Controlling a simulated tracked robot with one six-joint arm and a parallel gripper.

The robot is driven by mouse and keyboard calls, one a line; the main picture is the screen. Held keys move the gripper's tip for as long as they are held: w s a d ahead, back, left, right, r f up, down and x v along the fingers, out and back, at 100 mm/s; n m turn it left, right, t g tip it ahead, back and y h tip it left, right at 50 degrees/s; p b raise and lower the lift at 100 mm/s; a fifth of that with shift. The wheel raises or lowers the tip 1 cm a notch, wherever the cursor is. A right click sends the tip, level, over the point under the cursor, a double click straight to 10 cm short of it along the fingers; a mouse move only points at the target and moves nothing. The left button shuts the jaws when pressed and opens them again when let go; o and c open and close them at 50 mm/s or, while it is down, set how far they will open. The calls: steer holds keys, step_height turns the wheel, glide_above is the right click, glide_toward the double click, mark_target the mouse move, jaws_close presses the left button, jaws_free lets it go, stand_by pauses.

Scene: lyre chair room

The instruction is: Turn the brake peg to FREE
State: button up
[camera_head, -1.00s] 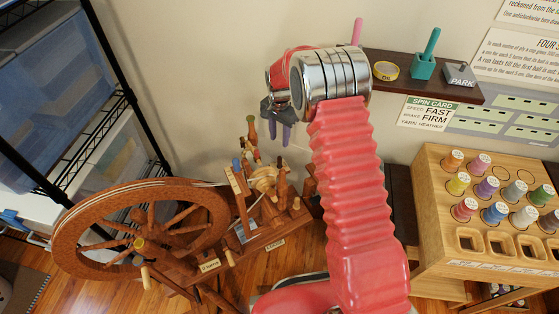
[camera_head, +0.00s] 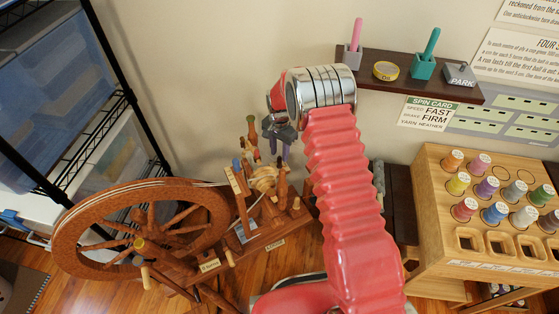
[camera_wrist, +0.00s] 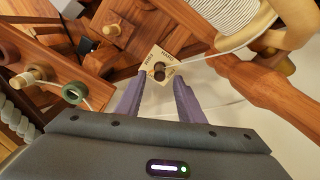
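The spinning wheel (camera_head: 140,230) stands at the left in the head view. In the wrist view, a cream diamond-shaped plate (camera_wrist: 149,78) with small lettering sits on its wooden frame. A dark round peg (camera_wrist: 159,72) stands on this plate; its setting is too small to tell. My gripper (camera_wrist: 157,98) is open, its two purple fingers apart, with the plate and peg showing between and beyond their tips. I cannot tell how far the tips are from the peg. In the head view, my gripper (camera_head: 280,150) hangs above the wheel's upright parts.
A white yarn bobbin (camera_wrist: 228,14) and a turned wooden post (camera_wrist: 265,88) are close at the right in the wrist view. A green ring (camera_wrist: 74,93) is at left. A wall shelf (camera_head: 405,78), spin card (camera_head: 428,115) and spool rack (camera_head: 480,255) stand right of my arm.

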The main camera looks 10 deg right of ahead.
mark_target(280, 157)
steer(key=shift+f, duration=2.65)
steer(key=shift+c, duration=0.3)
jaws_close()
